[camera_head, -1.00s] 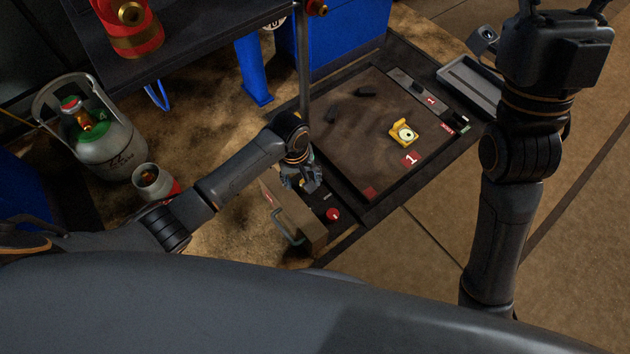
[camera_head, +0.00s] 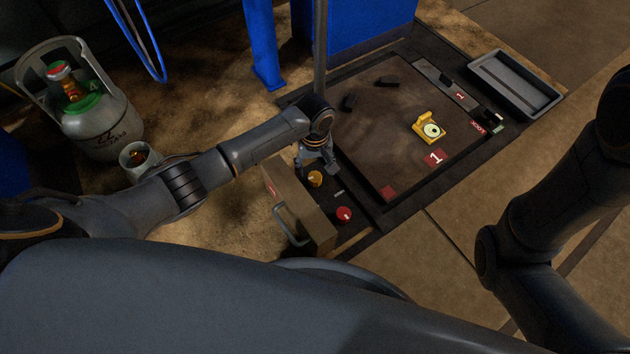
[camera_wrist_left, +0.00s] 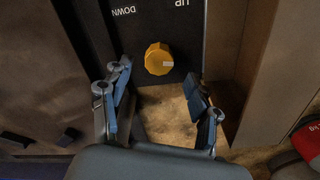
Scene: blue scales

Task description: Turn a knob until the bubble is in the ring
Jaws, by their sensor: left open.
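The yellow bubble level (camera_head: 427,131) lies on the brown plate of the scale (camera_head: 375,150), and its round white face shows a dark ring. The bubble is too small to place against the ring. A yellow knob (camera_head: 315,179) sits on the black panel beside the plate, with a red knob or button (camera_head: 344,214) nearer to me. My left gripper (camera_head: 316,168) is open and empty just beyond the yellow knob. In the left wrist view the knob (camera_wrist_left: 158,59) appears ahead between the spread fingers (camera_wrist_left: 157,76), under the labels UP and DOWN. My right gripper is out of view.
A box with a handle (camera_head: 298,212) stands beside the knob panel. A grey post (camera_head: 320,45) rises close behind my left wrist. A grey tray (camera_head: 515,85) lies at the right. A gas cylinder (camera_head: 95,115) and a cup (camera_head: 138,160) stand at the left.

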